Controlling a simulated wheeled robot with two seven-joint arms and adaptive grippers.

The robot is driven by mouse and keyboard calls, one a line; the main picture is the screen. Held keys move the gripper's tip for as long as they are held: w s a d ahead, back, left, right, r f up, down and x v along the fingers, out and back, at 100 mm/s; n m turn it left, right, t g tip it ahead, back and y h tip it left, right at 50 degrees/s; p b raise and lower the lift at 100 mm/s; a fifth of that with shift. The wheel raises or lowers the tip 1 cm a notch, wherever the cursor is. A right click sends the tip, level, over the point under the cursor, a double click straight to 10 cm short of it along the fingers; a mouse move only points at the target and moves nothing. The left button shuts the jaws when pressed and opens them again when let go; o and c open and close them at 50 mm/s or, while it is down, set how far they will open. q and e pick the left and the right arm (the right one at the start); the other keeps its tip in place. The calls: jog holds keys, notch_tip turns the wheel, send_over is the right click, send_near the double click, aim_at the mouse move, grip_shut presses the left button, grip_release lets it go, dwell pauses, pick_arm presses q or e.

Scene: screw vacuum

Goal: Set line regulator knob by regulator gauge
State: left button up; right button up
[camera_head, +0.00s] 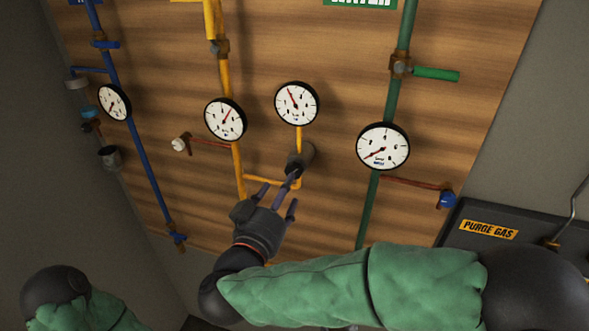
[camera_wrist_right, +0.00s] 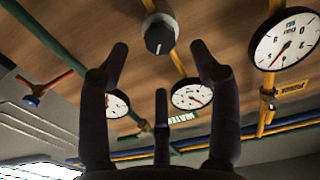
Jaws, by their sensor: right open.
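The dark regulator knob (camera_head: 299,157) sits on the wood panel at the foot of a short yellow pipe. The right wrist view shows its round face (camera_wrist_right: 160,36) with a pale pointer mark. The white regulator gauge (camera_head: 297,103) is just above the knob, its needle pointing up and left; it also shows in the right wrist view (camera_wrist_right: 193,95). My right gripper (camera_head: 292,192) is open and empty, just below the knob. In the right wrist view, the knob lies beyond its fingertips (camera_wrist_right: 160,58), in line with the gap between them. My left gripper is not visible.
A blue pipe (camera_head: 135,160) runs down the left. A "PURGE GAS" box (camera_head: 460,232) stands at right.

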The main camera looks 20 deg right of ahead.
aim_at(294, 171)
jog(key=p+x, duration=0.1)
jog(key=x, duration=0.6)
jog(key=shift+s, duration=0.1)
